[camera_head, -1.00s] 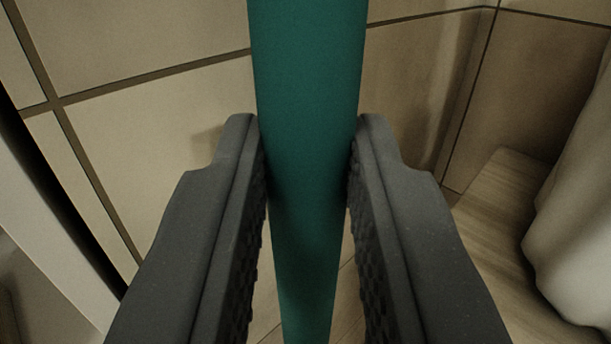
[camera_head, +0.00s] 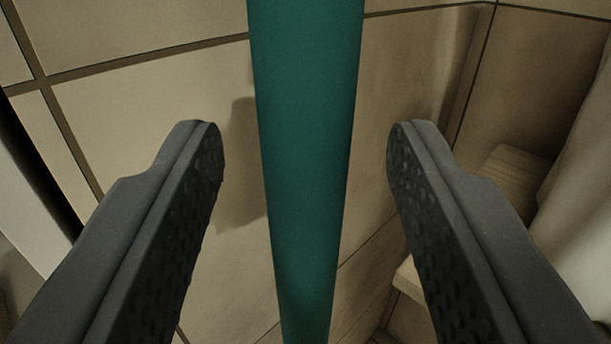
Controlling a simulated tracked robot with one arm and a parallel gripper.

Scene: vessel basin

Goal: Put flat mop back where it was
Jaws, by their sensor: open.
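The flat mop's green handle (camera_head: 306,150) stands upright through the middle of the picture, running from the top edge to the bottom edge. My gripper (camera_head: 305,145) is open, with one dark ridged finger on each side of the handle. There is a clear gap between each finger and the handle, so neither finger touches it. The mop's head and the top of its handle are out of view.
A beige tiled wall (camera_head: 160,110) with dark joints stands behind the handle. A wooden ledge (camera_head: 505,180) is at the right, next to a pale, rounded surface (camera_head: 585,190) at the right edge. A pale upright panel (camera_head: 25,200) is at the left edge.

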